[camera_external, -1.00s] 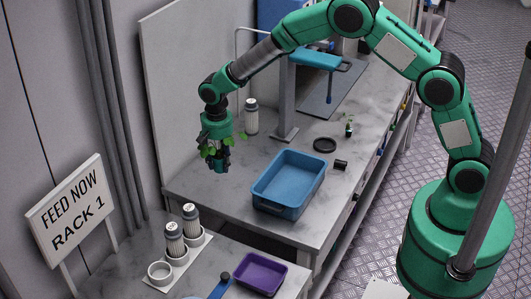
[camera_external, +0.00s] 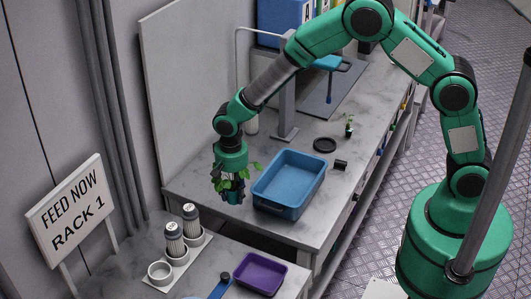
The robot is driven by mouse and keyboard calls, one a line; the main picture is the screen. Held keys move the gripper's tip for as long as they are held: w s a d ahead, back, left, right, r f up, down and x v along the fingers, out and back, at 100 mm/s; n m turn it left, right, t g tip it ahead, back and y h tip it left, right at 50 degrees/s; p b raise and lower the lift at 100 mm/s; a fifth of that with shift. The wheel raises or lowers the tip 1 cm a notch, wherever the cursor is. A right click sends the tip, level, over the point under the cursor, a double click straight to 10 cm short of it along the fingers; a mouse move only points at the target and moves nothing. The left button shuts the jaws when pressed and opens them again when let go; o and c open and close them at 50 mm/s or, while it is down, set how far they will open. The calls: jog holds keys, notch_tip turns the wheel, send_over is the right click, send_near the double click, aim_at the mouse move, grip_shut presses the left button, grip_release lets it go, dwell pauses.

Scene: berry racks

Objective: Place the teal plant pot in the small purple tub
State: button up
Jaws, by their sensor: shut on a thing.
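My gripper (camera_external: 231,190) points down at the left of the blue tub, above the front left edge of the marble bench. It is shut on the teal plant pot (camera_external: 235,198), which shows only as a small dark teal patch between the fingers. Green leaves (camera_external: 224,184) stick out around the fingers. The small purple tub (camera_external: 261,273) stands on the nearer bench at the bottom of the picture, below and to the right of my gripper. Its inside looks empty.
A blue tub (camera_external: 289,183) stands close right of my gripper. Bottles in a white holder (camera_external: 180,258) stand left of the purple tub, with a blue-handled tool (camera_external: 219,287) between. A sign (camera_external: 68,208) stands at left. A small potted plant (camera_external: 348,127) and black dish (camera_external: 324,145) sit farther back.

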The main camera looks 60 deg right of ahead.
jog(key=s+a+f+b, duration=0.1)
jog(key=s+a+f, duration=0.1)
jog(key=s, duration=0.8)
jog(key=s+a+f+b, duration=0.1)
jog(key=s+a+f, duration=0.1)
jog(key=s, duration=0.9)
jog(key=s+a+f+b, duration=0.1)
jog(key=s+a+f, duration=0.2)
jog(key=s, duration=0.7)
jog(key=shift+s+a+n, duration=0.3)
jog(key=shift+s+a, duration=0.05)
jog(key=shift+s, duration=0.05)
jog(key=shift+f, duration=0.1)
jog(key=b, duration=0.2)
send_over(261, 279)
jog(key=shift+w+f, duration=0.15)
jog(key=shift+f, duration=0.6)
jog(key=shift+f+b, duration=0.45)
jog(key=shift+f, duration=1.3)
jog(key=shift+f, duration=0.15)
